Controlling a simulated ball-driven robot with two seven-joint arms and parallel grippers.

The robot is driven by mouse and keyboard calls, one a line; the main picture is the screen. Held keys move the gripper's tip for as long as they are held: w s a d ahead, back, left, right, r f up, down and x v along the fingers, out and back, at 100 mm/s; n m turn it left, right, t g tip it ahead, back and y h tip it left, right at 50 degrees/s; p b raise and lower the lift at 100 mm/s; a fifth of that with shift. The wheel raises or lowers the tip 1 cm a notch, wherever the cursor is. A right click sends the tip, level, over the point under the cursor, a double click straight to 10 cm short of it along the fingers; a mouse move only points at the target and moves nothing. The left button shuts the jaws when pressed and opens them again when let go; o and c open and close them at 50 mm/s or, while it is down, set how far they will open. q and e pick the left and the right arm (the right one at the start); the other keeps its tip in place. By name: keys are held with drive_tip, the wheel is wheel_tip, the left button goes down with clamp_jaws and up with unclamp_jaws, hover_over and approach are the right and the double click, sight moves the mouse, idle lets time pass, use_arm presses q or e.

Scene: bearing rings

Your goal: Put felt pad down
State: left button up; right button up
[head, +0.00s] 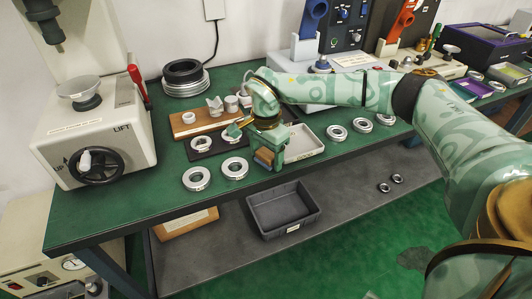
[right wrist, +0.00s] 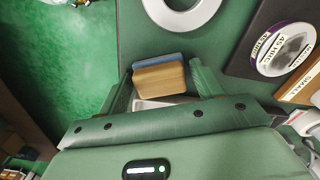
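The felt pad (head: 264,157) is a small wooden block with a blue-grey layer on one face. My right gripper (head: 271,148) is closed around it near the front edge of the green bench (head: 130,213). In the right wrist view, the pad (right wrist: 160,77) sits between the two green fingers (right wrist: 163,88), with its blue-grey layer at the top. The finger contact faces are partly hidden. Whether the pad touches the bench is hard to tell. My left gripper is in neither view.
Two bearing rings (head: 196,178) lie left of the gripper. A dark mat (head: 204,152) and wooden board (head: 186,129) are behind them. A pale tray (head: 304,150) is at the right, with several rings beyond. A grey bin (head: 285,221) stands on the lower shelf.

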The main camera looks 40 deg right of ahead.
sight(266, 154)
drive_tip(key=shift+o, duration=0.4)
drive_tip(key=shift+r, duration=0.15)
use_arm(q)
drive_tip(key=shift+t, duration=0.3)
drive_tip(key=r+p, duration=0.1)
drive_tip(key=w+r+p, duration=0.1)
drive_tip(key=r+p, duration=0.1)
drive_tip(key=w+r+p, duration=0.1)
drive_tip(key=p, duration=0.1)
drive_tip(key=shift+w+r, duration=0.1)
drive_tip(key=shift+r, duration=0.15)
use_arm(e)
wheel_tip(266, 154, up, 12)
